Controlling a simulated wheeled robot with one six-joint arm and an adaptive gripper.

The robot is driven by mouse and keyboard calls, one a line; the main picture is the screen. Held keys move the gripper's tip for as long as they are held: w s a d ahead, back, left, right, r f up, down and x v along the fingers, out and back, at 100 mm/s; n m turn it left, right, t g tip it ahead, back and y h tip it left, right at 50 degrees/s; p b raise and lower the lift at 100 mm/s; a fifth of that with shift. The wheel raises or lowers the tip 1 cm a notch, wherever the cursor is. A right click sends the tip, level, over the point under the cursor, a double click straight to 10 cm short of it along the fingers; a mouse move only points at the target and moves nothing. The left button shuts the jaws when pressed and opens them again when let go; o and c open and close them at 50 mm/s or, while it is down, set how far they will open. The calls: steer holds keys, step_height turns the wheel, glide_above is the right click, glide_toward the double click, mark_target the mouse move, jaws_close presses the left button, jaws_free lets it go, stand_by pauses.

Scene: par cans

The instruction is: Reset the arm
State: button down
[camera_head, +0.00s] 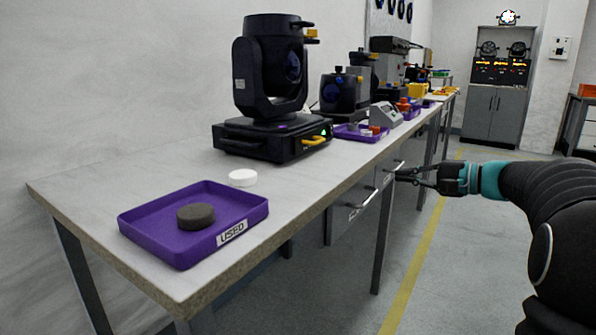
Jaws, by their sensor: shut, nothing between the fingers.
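My gripper (418,178) is at the end of my dark arm, which reaches in from the right edge. Its thin fingers point left, close in the picture to the drawer handles under the table. It holds nothing that I can see, and its fingers look shut. The teal band (492,180) at my wrist is in plain view. My arm is bent and out to the side of the table, over the aisle; whether the fingertips touch a handle cannot be told.
A long table (100,178) bears a purple USED tray (150,226) with a dark disc (196,216), a white disc (243,178), a black moving-head lamp (268,80) and several devices. Drawers (352,207) hang below. The floor aisle (470,260) with a yellow line is clear.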

steer(key=s+a+f+n+g+h+p, duration=0.1)
steer(key=s+a+f+g+h, duration=0.2)
steer(key=s+f, duration=0.5)
steer(key=s+a+f+n+g+h+p, duration=0.1)
steer(key=s+f+g+h, duration=0.1)
steer(key=s+f+h, duration=0.45)
steer(key=s+a+r+n+h+p, duration=0.1)
steer(key=s+n, duration=0.1)
steer(key=s, duration=0.4)
steer(key=s+a+r+n+h+p, duration=0.1)
steer(key=s+a+n+p, duration=0.1)
steer(key=s, duration=0.5)
steer(key=s+a+r+n+t+h+p, duration=0.1)
steer(key=s+n+p, duration=0.1)
steer(key=s, duration=0.5)
steer(key=shift+a+r+n, duration=0.25)
steer(key=shift+a+n, duration=0.1)
steer(key=shift+n, duration=0.05)
